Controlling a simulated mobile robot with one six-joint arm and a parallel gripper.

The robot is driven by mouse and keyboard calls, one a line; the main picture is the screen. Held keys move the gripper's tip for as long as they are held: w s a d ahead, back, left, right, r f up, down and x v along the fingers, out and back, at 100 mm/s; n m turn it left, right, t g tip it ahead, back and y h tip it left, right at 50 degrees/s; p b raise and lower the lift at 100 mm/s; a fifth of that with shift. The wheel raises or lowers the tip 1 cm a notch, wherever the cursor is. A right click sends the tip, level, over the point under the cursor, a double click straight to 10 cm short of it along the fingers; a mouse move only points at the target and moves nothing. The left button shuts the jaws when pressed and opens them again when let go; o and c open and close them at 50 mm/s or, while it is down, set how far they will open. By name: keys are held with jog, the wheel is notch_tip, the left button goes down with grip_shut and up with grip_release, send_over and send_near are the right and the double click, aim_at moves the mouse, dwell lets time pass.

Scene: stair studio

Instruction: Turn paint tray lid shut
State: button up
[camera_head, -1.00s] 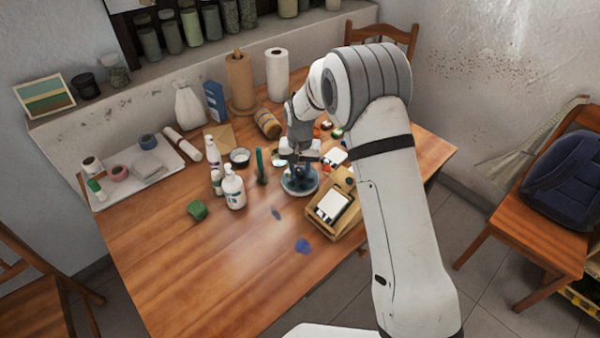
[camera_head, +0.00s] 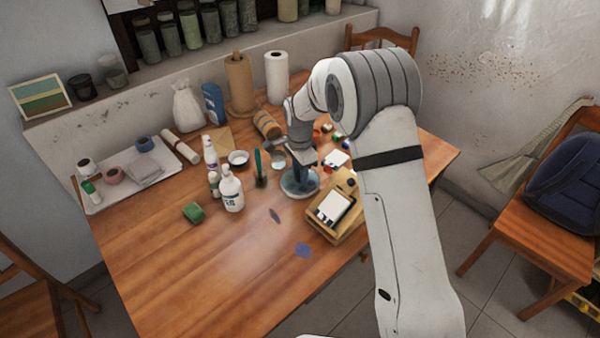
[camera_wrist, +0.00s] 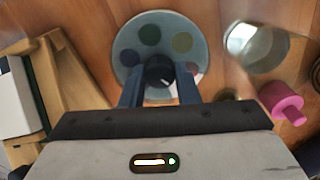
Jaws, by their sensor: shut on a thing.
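The round paint tray (camera_head: 287,190) stands on the wooden table, left of the wooden box easel. In the wrist view the tray (camera_wrist: 124,42) shows a pale disc with several dark colour spots and a black knob (camera_wrist: 160,70) near its front. My gripper (camera_wrist: 160,88) points down over the tray, with its two blue-grey fingers on either side of the knob and shut on it. In the head view my gripper (camera_head: 302,178) is partly hidden by its own wrist. Part of the tray's near side is hidden by the fingers.
A wooden box easel (camera_head: 345,228) stands close at the tray's right. A dark green upright item (camera_head: 259,165), a glass jar (camera_head: 279,158) and a white bottle (camera_head: 231,190) stand to its left and behind. A pink item (camera_wrist: 282,102) lies nearby.

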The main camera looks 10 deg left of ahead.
jog(key=m+b, duration=0.1)
jog(key=m, duration=0.5)
dwell(0.6)
jog(key=o, duration=1)
jog(key=shift+c, duration=0.2)
jog(key=shift+r, duration=0.1)
notch_tip(320, 180, up, 7)
jog(key=shift+r, duration=0.3)
